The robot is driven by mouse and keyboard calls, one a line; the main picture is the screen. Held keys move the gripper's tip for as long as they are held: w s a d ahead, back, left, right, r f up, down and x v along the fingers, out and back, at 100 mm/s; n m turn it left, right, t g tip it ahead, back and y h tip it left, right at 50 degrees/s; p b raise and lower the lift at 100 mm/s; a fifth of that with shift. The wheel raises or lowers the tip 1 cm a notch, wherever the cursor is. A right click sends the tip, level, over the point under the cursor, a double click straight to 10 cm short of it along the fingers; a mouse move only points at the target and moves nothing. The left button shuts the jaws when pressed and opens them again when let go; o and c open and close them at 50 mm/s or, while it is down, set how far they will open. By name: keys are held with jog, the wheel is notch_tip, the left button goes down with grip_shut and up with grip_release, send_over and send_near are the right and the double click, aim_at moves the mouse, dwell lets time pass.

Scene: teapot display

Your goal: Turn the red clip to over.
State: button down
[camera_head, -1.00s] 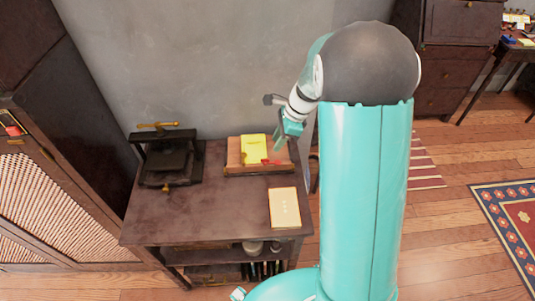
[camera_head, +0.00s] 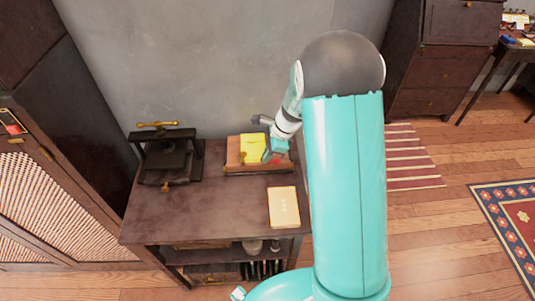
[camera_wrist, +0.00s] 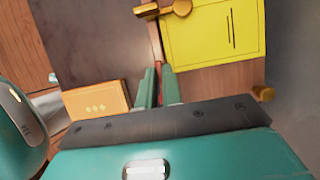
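My gripper (camera_head: 267,157) is down at the right part of a wooden tray (camera_head: 232,168) on the dark side table. In the wrist view its two teal fingers (camera_wrist: 159,85) are close together with a narrow gap. A thin reddish strip (camera_wrist: 158,62) shows at the gap; I cannot tell whether it is the red clip or the tray's edge. The red clip is otherwise hidden by the gripper. A yellow card or booklet (camera_head: 252,147) lies on the tray beside the gripper, with a brass piece (camera_wrist: 180,7) at its edge in the wrist view.
A cream booklet (camera_head: 284,207) lies near the table's front right. A dark press with a brass handle (camera_head: 158,125) stands at the back left. The middle of the tabletop (camera_head: 215,210) is clear. A grey wall (camera_head: 200,60) rises behind the table.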

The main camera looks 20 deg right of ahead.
jog(key=shift+n, duration=0.3)
jog(key=n, duration=0.1)
jog(key=n+g, duration=0.1)
jog(key=n, duration=0.1)
jog(key=n+g, duration=0.1)
jog(key=n, duration=0.1)
jog(key=shift+w, duration=0.3)
jog(key=n+g, duration=0.1)
jog(key=n, duration=0.1)
jog(key=n+g+h, duration=0.1)
jog(key=n, duration=0.2)
jog(key=shift+w+a+n, duration=0.15)
jog(key=shift+w+n, duration=0.05)
jog(key=shift+n, duration=0.1)
jog(key=n+h, duration=0.1)
jog(key=n, duration=0.2)
jog(key=n+g+h, duration=0.1)
jog(key=n, duration=0.2)
jog(key=shift+w+a+n, duration=0.1)
jog(key=shift+a+n, duration=0.1)
jog(key=shift+n, duration=0.1)
jog(key=shift+h, duration=0.3)
jog(key=c, duration=1.6)
grip_release()
jog(key=shift+o, duration=0.2)
jog(key=shift+r, duration=0.15)
